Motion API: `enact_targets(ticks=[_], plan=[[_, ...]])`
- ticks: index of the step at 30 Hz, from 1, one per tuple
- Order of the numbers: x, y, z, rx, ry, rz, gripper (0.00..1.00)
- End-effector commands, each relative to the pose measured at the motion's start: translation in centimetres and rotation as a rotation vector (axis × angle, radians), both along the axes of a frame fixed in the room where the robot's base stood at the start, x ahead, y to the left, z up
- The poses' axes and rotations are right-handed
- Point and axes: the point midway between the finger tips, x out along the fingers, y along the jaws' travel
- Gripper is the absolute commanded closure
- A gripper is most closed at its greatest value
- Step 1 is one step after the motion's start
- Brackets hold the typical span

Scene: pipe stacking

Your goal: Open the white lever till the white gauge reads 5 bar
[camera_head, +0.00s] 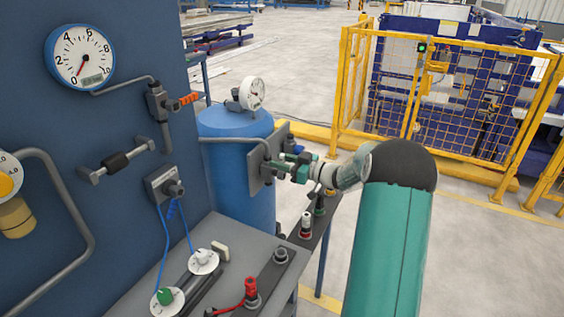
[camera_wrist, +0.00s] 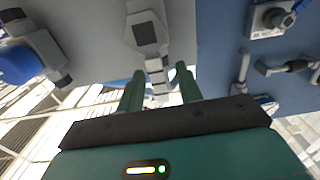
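The white gauge (camera_head: 253,94) sits on top of the blue tank (camera_head: 235,140). Its dial is turned and too small to read. My gripper (camera_head: 288,168) is at the grey plate (camera_head: 261,168) beside the tank, with its green fingers pointing left. In the wrist view, my gripper (camera_wrist: 161,82) has its two fingers apart. A pale grey jointed fitting (camera_wrist: 157,75) shows in the gap, with space on both sides. I cannot tell whether it is the white lever. No white lever shows clearly in the head view; my gripper covers part of that area.
A blue-rimmed gauge (camera_head: 80,56) and an orange lever (camera_head: 188,98) are on the blue wall panel at left. A grey bench (camera_head: 240,240) below carries knobs and a red plug (camera_head: 251,287). A yellow fence (camera_head: 450,90) stands behind at right.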

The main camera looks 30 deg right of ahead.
Motion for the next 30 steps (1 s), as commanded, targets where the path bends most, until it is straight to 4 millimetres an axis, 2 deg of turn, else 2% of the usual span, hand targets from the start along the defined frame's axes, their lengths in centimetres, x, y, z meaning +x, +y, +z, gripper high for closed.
enact_targets(ticks=[6, 10, 24, 30], plan=[[-0.1, -0.1, 0.0, 0.001, 0.001, 0.0, 0.65], [-1.1, -0.7, 0.0, 0.0, 0.001, -0.001, 0.65], [-9.5, -5.6, 0.0, 0.001, 0.0, -0.003, 0.65], [-11.5, -6.8, 0.0, 0.001, 0.0, -0.001, 0.65]])
